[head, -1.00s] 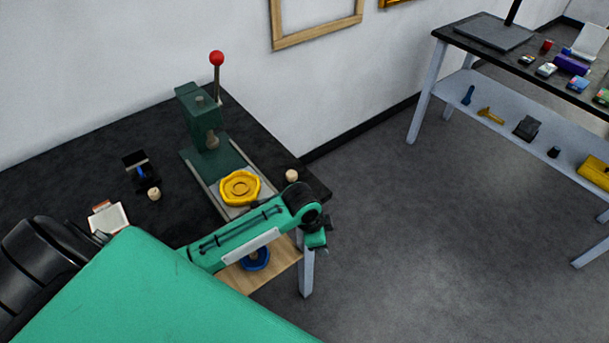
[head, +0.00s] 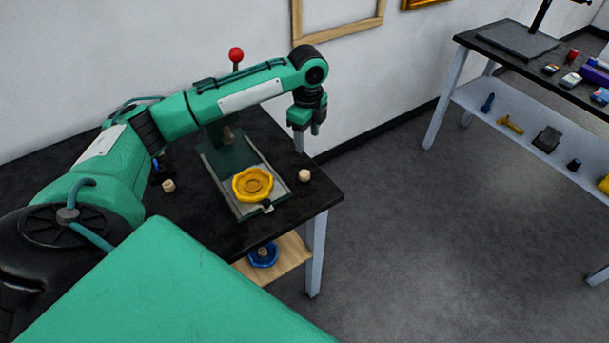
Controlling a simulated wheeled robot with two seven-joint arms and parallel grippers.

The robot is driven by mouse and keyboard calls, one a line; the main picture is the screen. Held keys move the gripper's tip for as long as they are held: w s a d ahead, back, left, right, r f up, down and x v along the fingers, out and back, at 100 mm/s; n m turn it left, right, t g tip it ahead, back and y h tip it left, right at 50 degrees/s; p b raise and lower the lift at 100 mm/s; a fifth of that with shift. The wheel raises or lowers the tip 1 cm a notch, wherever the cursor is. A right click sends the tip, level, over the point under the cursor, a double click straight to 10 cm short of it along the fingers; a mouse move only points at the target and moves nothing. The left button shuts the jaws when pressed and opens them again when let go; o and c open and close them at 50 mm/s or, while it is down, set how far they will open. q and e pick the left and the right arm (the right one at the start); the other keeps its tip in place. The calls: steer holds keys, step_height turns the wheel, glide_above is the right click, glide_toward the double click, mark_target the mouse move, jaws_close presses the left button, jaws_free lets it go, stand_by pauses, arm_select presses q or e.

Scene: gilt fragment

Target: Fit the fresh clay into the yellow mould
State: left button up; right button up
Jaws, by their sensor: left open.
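The yellow mould (head: 253,184) lies on the grey plate of the green press, and its hollow looks empty. A small beige lump (head: 304,175) stands on the black table right of the mould, near the table's edge. A similar beige lump (head: 168,185) stands left of the press. I cannot tell which lump is the fresh clay. My left gripper (head: 307,132) is open and empty. It points down, above and behind the right-hand lump, apart from lump and mould. My right gripper is not in view.
The green press (head: 238,157) with a red-knobbed lever (head: 236,55) is partly hidden behind my left arm. A blue mould (head: 263,257) sits on the wooden lower shelf (head: 287,262). A second table (head: 480,42) with several small items stands at right. Open floor lies between.

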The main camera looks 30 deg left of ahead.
arm_select(q)
steer(key=p, duration=0.2)
glide_above(305, 172)
steer(key=f, duration=0.8)
steer(key=shift+d+f, duration=0.15)
steer(key=shift+d, duration=0.1)
steer(key=f, duration=0.1)
steer(key=f+p, duration=0.1)
steer(key=f, duration=0.3)
steer(key=shift+s+a, duration=0.15)
steer(key=shift+a, duration=0.1)
steer(key=shift+f, duration=0.2)
steer(key=c, duration=1)
steer(key=shift+c, duration=0.3)
steer(key=shift+r, duration=0.1)
